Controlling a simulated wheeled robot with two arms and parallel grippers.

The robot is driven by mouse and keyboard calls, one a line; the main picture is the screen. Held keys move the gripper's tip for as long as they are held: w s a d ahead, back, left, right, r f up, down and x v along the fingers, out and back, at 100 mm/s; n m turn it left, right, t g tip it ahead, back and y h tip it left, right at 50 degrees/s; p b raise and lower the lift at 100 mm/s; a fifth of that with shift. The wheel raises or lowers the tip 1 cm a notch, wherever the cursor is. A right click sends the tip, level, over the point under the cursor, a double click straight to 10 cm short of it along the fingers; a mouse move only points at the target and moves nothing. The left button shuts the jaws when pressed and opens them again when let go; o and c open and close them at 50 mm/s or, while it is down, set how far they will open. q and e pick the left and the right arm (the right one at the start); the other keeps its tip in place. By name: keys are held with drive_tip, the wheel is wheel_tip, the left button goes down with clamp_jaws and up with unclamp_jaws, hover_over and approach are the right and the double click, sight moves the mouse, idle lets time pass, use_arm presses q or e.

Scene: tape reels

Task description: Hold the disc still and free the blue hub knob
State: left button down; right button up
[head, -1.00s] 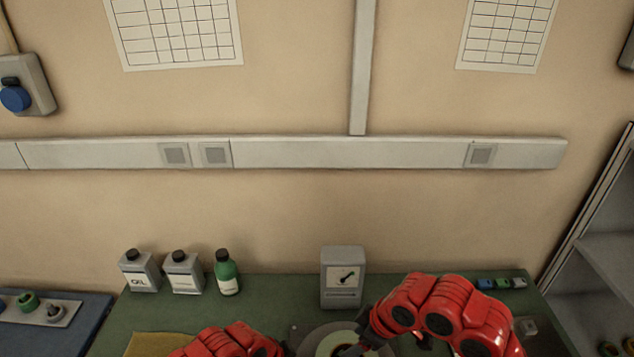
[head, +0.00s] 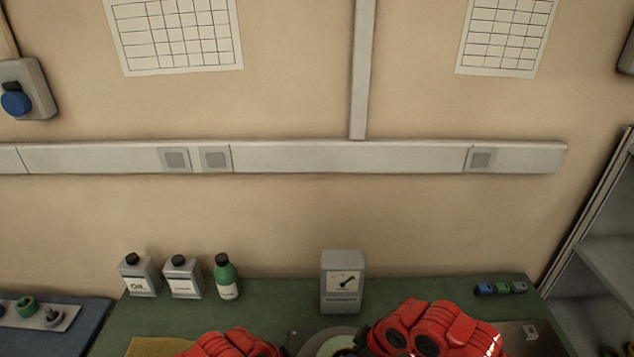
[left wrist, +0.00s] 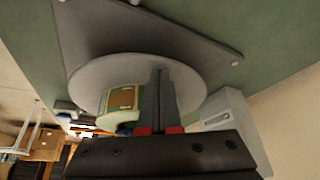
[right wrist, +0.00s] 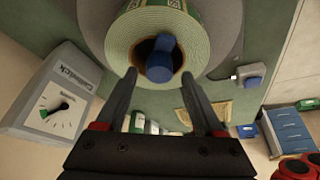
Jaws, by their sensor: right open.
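The blue hub knob (right wrist: 160,60) sticks out of the dark core of a tape reel (right wrist: 115,45), which shows pale green layers. My right gripper (right wrist: 159,76) is open, its fingertips on either side of the knob's near end, with gaps. In the left wrist view the reel (left wrist: 122,100) sits against the light grey disc (left wrist: 95,78). My left gripper (left wrist: 160,72) has its fingers nearly together at the disc's rim and appears shut on it; the contact itself is hard to see. In the head view the disc (head: 312,346) is partly hidden by my arms, and both gripper tips are hidden.
A grey gauge box (head: 342,282) stands behind the disc on the green bench (head: 285,295). Small coloured blocks (head: 500,288) lie back right. A wall socket box (right wrist: 248,77) shows beyond the reel.

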drive_tip(key=m+t+h, duration=0.1)
drive_tip(key=m, duration=0.4)
drive_tip(key=shift+a, duration=0.1)
drive_tip(key=m+t+h, duration=0.1)
drive_tip(key=m+h, duration=0.1)
drive_tip(key=m, duration=0.2)
drive_tip(key=shift+w, duration=0.1)
drive_tip(key=shift+f, duration=0.5)
drive_tip(key=shift+r, duration=0.15)
idle(0.3)
clamp_jaws()
drive_tip(key=shift+d, duration=0.2)
